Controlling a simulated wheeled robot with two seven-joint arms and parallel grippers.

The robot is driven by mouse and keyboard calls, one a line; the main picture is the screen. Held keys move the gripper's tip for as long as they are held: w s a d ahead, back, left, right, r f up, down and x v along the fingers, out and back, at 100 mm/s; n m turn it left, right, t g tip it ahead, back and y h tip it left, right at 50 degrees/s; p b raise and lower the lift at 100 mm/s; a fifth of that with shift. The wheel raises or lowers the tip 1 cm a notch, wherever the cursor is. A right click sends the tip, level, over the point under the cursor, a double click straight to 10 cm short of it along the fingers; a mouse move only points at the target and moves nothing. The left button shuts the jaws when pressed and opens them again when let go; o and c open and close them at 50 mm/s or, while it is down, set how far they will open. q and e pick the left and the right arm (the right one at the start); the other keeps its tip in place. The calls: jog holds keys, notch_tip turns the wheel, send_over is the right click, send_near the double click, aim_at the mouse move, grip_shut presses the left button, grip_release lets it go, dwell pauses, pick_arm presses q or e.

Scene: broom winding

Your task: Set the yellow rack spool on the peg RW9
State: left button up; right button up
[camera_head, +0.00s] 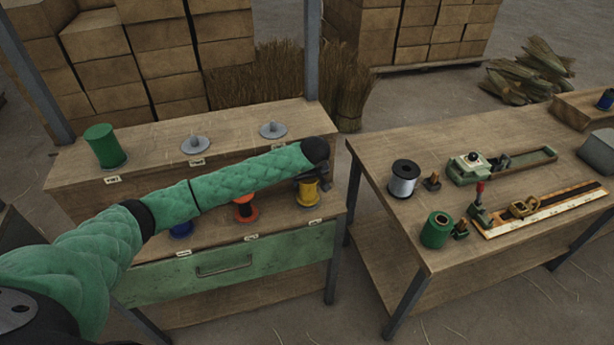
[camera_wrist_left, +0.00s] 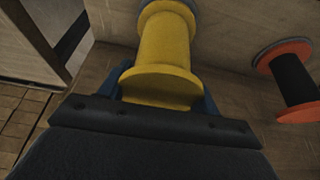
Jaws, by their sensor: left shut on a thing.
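My left gripper (camera_head: 318,184) reaches over the rack's lower shelf and is shut on the yellow spool (camera_head: 308,194). In the left wrist view, the yellow spool (camera_wrist_left: 167,50) stands out ahead of the gripper (camera_wrist_left: 165,92), with blue fingers on either side of it. The spool is at the right end of the lower row; I cannot tell whether it still touches its seat. Two bare grey pegs with round bases stand on the upper shelf, a left one (camera_head: 196,145) and a right one (camera_head: 273,130). The small labels are too small to read, so RW9 cannot be picked out.
A green spool (camera_head: 105,146) stands at the upper shelf's left. An orange spool (camera_head: 246,210) and a blue spool (camera_head: 181,230) are below, partly behind my arm. A metal post (camera_head: 312,50) rises behind the rack.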

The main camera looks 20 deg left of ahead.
dwell(0.4)
pick_arm(q)
jog(key=shift+b, duration=0.35)
dwell(0.7)
dwell(0.3)
jog(key=shift+b, duration=0.45)
jog(key=shift+f+b, duration=0.55)
jog(key=shift+f, duration=0.05)
dwell(0.4)
